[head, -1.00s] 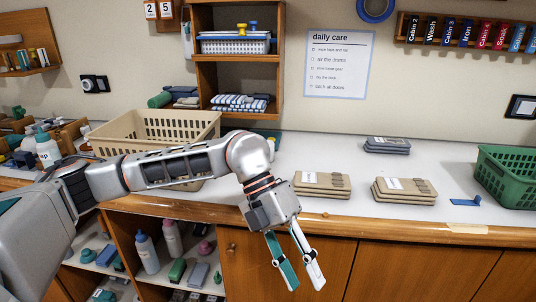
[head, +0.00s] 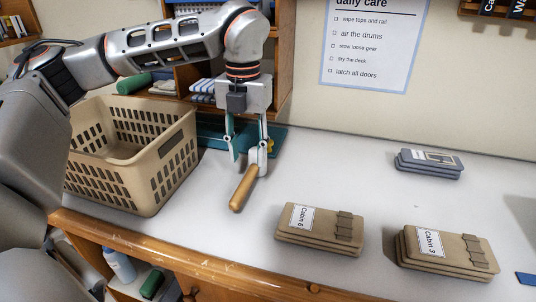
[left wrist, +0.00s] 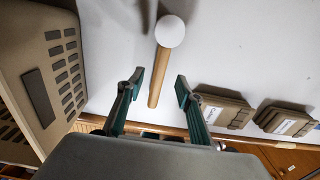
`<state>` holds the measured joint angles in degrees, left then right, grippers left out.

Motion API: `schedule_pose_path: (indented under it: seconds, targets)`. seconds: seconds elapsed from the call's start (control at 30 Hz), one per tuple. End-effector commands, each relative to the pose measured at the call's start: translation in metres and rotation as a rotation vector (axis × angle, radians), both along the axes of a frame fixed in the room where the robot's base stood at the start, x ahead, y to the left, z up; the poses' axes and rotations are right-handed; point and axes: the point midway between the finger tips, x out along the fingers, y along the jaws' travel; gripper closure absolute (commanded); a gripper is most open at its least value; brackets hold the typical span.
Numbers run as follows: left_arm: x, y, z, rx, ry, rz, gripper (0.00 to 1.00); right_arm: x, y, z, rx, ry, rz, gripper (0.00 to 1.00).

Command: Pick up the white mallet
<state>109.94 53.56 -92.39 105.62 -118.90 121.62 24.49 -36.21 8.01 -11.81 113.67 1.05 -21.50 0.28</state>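The white mallet has a pale wooden handle (head: 243,188) on the white counter, pointing toward the front edge. In the left wrist view its round white head (left wrist: 170,31) and handle (left wrist: 157,75) show whole. In the head view my left finger largely hides the head. My left gripper (head: 247,152) points down over the mallet's head end, just behind the handle. In the left wrist view the gripper (left wrist: 159,83) is open, with the handle between its fingertips in the picture. I cannot tell if the fingers touch it. My right gripper is not in view.
A beige basket (head: 165,160) stands close to the left of my gripper. A teal object (head: 215,133) lies behind it. Tan stacks, Cabin 6 (head: 322,243) and Cabin 3 (head: 425,270), lie to the right, with a grey stack (head: 430,174) behind. Counter between is clear.

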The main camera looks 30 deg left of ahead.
Motion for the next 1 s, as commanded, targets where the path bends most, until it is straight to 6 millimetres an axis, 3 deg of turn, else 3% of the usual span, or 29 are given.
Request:
schedule_pose_path:
  seconds: [0.27, 0.63, 0.97, 1.0]
  targets:
    - [0.0, 0.0, -0.026, 0.0, 0.003, 0.001, 0.64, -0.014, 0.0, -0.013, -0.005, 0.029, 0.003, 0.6]
    - [0.002, -0.001, -0.072, 0.001, 0.002, 0.0, 0.64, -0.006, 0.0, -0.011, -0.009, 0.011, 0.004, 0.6]
    - [0.002, -0.001, -0.077, 0.0, 0.0, -0.001, 0.64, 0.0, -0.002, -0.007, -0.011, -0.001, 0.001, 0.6]
    - [0.002, -0.001, -0.077, 0.0, 0.0, -0.001, 0.74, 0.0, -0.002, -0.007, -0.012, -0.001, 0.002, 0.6]
